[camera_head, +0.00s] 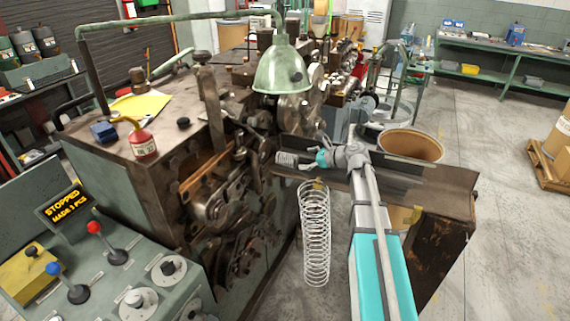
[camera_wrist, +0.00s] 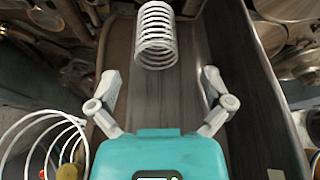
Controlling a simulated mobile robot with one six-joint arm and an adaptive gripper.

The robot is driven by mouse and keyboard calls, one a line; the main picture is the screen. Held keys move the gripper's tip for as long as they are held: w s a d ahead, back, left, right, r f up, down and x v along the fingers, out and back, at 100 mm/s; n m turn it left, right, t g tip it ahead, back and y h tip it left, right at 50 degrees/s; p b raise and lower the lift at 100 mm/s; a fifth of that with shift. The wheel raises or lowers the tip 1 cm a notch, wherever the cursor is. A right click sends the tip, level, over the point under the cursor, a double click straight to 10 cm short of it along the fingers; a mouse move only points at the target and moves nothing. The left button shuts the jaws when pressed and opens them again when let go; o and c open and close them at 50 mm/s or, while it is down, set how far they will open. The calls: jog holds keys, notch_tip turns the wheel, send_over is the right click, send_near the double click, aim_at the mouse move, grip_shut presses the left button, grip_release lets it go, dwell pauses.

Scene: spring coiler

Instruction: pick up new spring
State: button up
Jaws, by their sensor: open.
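A small pale wire spring (camera_head: 287,159) lies in the dark metal trough (camera_head: 448,181) beside the coiling machine. In the wrist view the small spring (camera_wrist: 156,36) lies in the trough ahead of my gripper, near the top of the picture. My gripper (camera_head: 312,159) is at the trough, just right of the small spring. In the wrist view my gripper (camera_wrist: 160,76) is open and empty, its two grey fingers spread wide on either side, with the spring beyond the tips. A large, long white spring (camera_head: 315,240) shows below the trough's front edge; its coils (camera_wrist: 45,145) show at lower left in the wrist view.
The coiling machine (camera_head: 150,185) stands at left, with a green lamp (camera_head: 283,68) above the trough. A round brown bin (camera_head: 411,145) is behind the trough. A control panel (camera_head: 120,270) reads "STOPPED, MADE 3 PCS". Open floor lies at right.

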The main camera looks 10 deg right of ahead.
aim_at(287, 159)
jog(key=shift+b+x, duration=0.3)
jog(key=shift+x, duration=0.95)
jog(key=shift+b+x, duration=0.85)
jog(key=shift+x, duration=1.8)
jog(key=shift+s+a+r, duration=0.15)
jog(key=c, duration=1.1)
